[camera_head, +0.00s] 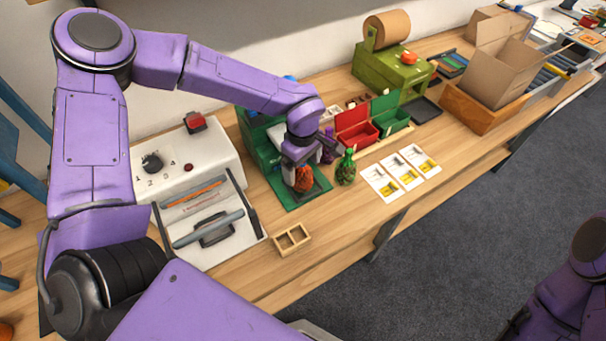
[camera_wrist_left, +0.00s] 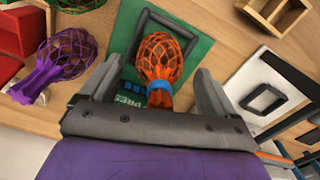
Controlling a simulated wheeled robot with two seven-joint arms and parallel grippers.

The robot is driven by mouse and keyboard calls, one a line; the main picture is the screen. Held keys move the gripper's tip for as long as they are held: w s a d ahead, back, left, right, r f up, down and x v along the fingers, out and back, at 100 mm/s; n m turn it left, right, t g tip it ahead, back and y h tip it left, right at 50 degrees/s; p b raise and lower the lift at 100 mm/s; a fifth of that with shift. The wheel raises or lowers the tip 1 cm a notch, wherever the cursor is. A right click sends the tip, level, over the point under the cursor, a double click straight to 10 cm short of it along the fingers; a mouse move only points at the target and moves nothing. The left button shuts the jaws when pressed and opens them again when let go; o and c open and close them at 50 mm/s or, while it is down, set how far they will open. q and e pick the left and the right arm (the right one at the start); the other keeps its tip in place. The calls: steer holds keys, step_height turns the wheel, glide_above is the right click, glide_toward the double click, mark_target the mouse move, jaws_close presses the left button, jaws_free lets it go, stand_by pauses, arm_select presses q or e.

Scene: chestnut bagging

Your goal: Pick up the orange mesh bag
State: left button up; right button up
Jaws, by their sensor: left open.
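The orange mesh bag (camera_head: 303,179) stands on the green base plate of the press, inside a dark square frame. In the left wrist view the orange mesh bag (camera_wrist_left: 161,62) has a blue band round its neck, and brown contents show through the mesh. My left gripper (camera_head: 301,168) is over the bag from above. In the wrist view my left gripper (camera_wrist_left: 157,98) is open, with one finger on each side of the bag's neck. I cannot tell whether either finger touches it. My right arm (camera_head: 570,290) shows at the lower right, but its gripper is out of view.
A green mesh bag (camera_head: 346,169) and a purple mesh bag (camera_head: 328,146) stand close to the right of the gripper. A small wooden tray (camera_head: 291,238) is in front. The white sealer (camera_head: 200,225) is left. Three cards (camera_head: 400,172) lie right.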

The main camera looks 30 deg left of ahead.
arm_select(q)
steer(key=shift+f, duration=0.5)
steer(key=c, duration=1.2)
steer(key=shift+r, duration=0.1)
